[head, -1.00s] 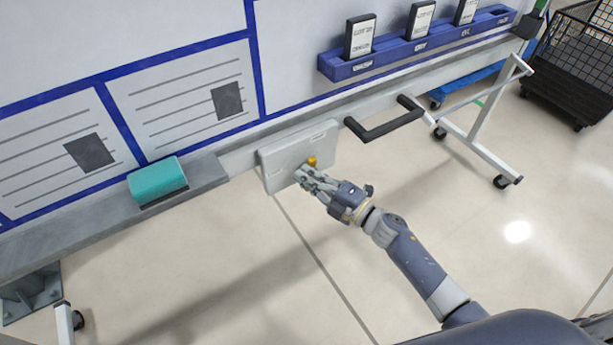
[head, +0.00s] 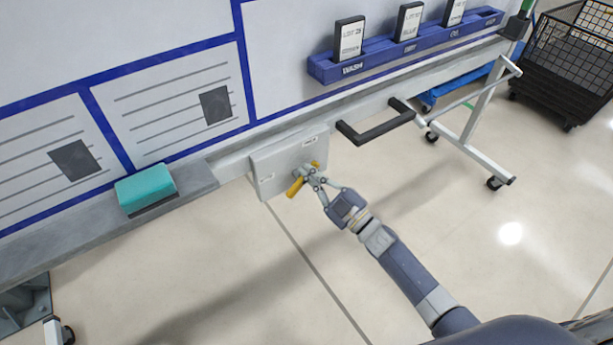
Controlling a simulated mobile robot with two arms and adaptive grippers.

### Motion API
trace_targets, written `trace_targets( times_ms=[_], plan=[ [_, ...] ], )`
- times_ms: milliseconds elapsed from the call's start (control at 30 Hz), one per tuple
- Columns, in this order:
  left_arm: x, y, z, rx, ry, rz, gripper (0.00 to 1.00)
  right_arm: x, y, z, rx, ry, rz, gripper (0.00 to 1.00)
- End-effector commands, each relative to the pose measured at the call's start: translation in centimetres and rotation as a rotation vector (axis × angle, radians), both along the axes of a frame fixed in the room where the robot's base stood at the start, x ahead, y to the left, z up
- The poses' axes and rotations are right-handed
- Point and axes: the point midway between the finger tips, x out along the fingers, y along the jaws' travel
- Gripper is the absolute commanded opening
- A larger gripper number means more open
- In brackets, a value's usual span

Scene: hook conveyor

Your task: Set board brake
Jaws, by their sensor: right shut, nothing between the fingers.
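The board brake is a pale grey plate (head: 270,177) fixed under the lower rail of the whiteboard. A yellow lever (head: 295,188) is on the plate and slants from upper right to lower left. My right gripper (head: 308,176) is at the plate, its fingertips in front of the lever's middle and hiding that part. Its fingers are shut with nothing between them. I cannot tell whether they touch the lever. Small labels on the plate are too small to read. My left gripper is not in view.
A black handle (head: 378,132) sticks out right of the plate. A teal eraser (head: 145,189) lies on the grey ledge (head: 196,182) at left. A blue rack (head: 385,57) holds several cards. A white wheeled leg (head: 478,125) and a black mesh cart (head: 565,70) stand at right. The floor below is clear.

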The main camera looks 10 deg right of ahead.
Motion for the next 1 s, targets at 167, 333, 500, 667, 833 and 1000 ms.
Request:
trace_targets(
  times_ms=[167,333,500,667,833,1000],
  plan=[
    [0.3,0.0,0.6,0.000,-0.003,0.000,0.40,0.3,-0.7,-0.3,0.160,0.059,-0.002,0.00],
    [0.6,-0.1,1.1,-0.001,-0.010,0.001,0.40,0.5,-1.3,-0.6,0.308,0.114,-0.002,0.00],
    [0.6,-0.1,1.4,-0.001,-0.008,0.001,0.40,0.7,-1.8,-0.9,0.440,0.162,-0.002,0.00],
    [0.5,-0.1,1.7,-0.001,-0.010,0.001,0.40,0.8,-2.2,-1.2,0.541,0.199,-0.001,0.00],
    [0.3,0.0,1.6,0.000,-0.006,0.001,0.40,0.9,-2.4,-1.5,0.613,0.226,-0.001,0.00],
    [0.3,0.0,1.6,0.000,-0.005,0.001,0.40,0.9,-2.6,-1.6,0.657,0.242,0.000,0.00]
  ],
)
